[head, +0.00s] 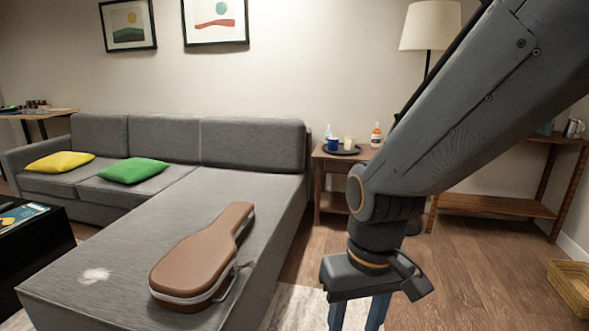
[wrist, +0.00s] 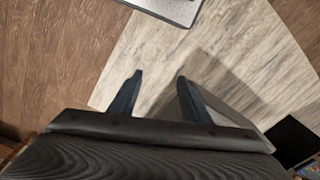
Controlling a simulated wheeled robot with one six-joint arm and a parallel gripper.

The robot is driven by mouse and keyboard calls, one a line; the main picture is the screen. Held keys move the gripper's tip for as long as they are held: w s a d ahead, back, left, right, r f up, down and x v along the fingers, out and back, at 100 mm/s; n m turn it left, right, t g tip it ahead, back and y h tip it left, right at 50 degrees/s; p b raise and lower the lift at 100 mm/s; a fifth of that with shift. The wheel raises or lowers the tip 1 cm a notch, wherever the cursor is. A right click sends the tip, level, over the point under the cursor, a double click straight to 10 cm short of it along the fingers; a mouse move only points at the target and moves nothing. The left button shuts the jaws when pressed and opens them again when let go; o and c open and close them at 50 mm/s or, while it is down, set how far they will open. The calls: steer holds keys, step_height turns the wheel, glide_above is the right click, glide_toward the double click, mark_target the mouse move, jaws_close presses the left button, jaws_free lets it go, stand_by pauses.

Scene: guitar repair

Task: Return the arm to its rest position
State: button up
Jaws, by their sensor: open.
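My gripper (head: 358,315) hangs pointing down at the lower right of the head view, with its fingertips cut off by the bottom edge. In the wrist view my gripper (wrist: 158,75) has its two fingers apart, with nothing between them but floor and pale rug below. My arm runs from the upper right down to the gripper. A brown guitar case (head: 195,262) lies on the grey sofa's chaise (head: 75,250), left of the gripper and apart from it.
A side table (head: 330,168) with a tray, cups and bottles stands behind my arm. A floor lamp (head: 430,25) and a wooden shelf (head: 490,204) are at the right. A wicker basket (head: 573,290) sits at the far right. A dark coffee table (head: 35,250) is at the left.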

steer(key=s+d+r+m+p, duration=0.2)
steer(key=d+r+p, duration=0.7)
steer(key=p, duration=0.5)
step_height(320, 180, up, 3)
steer(key=shift+s+d+f+m+h, duration=0.1)
steer(key=shift+s+d+m+h, duration=0.05)
steer(key=shift+d+m+h, duration=0.15)
